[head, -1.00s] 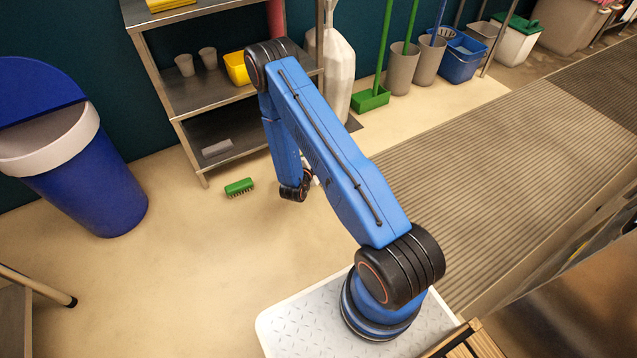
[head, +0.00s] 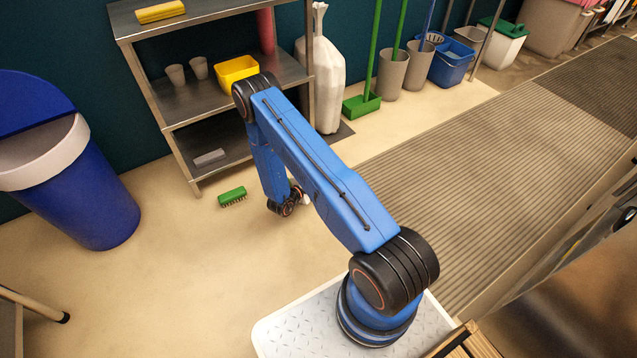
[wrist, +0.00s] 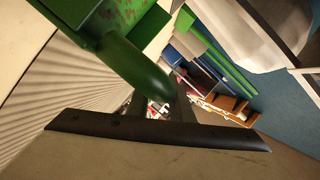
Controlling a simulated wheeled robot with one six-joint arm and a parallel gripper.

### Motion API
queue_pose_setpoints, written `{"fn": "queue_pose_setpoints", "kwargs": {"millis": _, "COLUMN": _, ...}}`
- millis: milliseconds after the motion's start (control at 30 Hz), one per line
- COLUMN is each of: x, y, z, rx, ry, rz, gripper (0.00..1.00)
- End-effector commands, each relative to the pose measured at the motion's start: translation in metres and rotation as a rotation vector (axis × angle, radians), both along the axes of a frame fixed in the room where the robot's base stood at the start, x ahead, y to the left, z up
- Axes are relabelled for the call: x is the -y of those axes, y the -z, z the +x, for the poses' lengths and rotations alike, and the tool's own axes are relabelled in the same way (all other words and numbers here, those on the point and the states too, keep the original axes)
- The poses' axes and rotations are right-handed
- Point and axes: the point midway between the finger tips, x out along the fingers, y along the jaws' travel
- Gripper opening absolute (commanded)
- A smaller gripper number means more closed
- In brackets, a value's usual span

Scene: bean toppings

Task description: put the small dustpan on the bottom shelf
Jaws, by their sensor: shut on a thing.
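A green dustpan (wrist: 85,14) with reddish-brown specks fills the top left of the wrist view. Its thick green handle (wrist: 135,65) runs down to my gripper (wrist: 160,104), which is shut on it. In the head view the dustpan is hidden behind my blue arm, and my wrist hangs low over the floor in front of the shelf unit. The bottom shelf (head: 232,148) is a dark metal board low in that unit, open at the front, left of and beyond my wrist.
A grey block (head: 209,158) lies on the bottom shelf's left part. A green brush (head: 232,196) lies on the floor before it. Cups and a yellow tub (head: 236,72) stand on the shelf above. A blue bin (head: 85,205) stands left, a white sack (head: 325,85) right.

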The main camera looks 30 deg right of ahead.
Motion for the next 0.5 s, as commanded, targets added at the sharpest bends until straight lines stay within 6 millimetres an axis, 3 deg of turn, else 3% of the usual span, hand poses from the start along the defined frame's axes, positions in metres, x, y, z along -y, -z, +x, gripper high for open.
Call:
{"fn": "queue_pose_setpoints", "kwargs": {"millis": 267, "x": 0.000, "y": 0.034, "z": -0.001, "rx": -0.001, "ry": 0.000, "rz": 0.000, "gripper": 0.00}}
{"fn": "queue_pose_setpoints", "kwargs": {"millis": 500, "x": 0.000, "y": 0.037, "z": 0.000, "rx": 0.000, "ry": 0.000, "rz": 0.000, "gripper": 0.00}}
